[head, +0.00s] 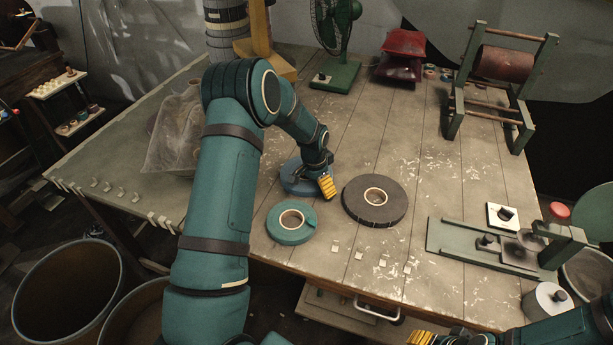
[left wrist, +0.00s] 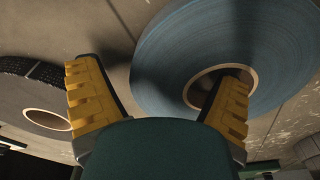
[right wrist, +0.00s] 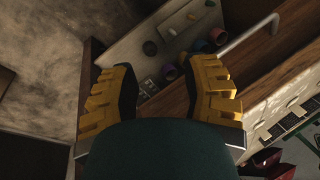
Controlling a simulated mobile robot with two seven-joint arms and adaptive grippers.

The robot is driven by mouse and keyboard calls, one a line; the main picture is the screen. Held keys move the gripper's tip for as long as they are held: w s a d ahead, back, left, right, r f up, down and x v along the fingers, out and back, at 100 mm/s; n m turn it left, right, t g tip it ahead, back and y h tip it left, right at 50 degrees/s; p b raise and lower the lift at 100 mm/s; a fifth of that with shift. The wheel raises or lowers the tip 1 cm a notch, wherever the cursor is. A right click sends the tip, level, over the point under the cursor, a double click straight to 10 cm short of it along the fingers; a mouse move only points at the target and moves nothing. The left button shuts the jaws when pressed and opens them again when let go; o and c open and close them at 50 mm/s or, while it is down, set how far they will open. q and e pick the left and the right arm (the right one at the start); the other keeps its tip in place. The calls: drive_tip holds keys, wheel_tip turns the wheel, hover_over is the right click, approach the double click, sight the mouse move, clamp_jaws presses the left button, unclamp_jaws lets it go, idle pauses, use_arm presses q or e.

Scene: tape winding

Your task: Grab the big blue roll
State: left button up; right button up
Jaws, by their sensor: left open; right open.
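The big blue roll (head: 291,178) lies flat on the worktable, partly hidden behind my left gripper (head: 327,187) in the head view. In the left wrist view the blue roll (left wrist: 215,45) fills the upper right, with a tan core. My left gripper (left wrist: 160,95) is open there; its right finger overlaps the core opening, and its left finger is outside the roll's rim. I cannot tell whether the right finger is inside the core. My right gripper (head: 432,338) is at the bottom edge of the head view. It is open and empty in the right wrist view (right wrist: 162,88).
A smaller teal roll (head: 279,232) and a dark grey roll (head: 357,200) lie close by on the table (head: 350,120). A green fixture (head: 465,240) stands at the right. A green fan (head: 335,72) and a roller stand (head: 457,105) are at the back.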

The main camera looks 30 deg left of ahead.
use_arm(q)
drive_tip(key=c, duration=1.4)
drive_tip(key=shift+r, duration=0.1)
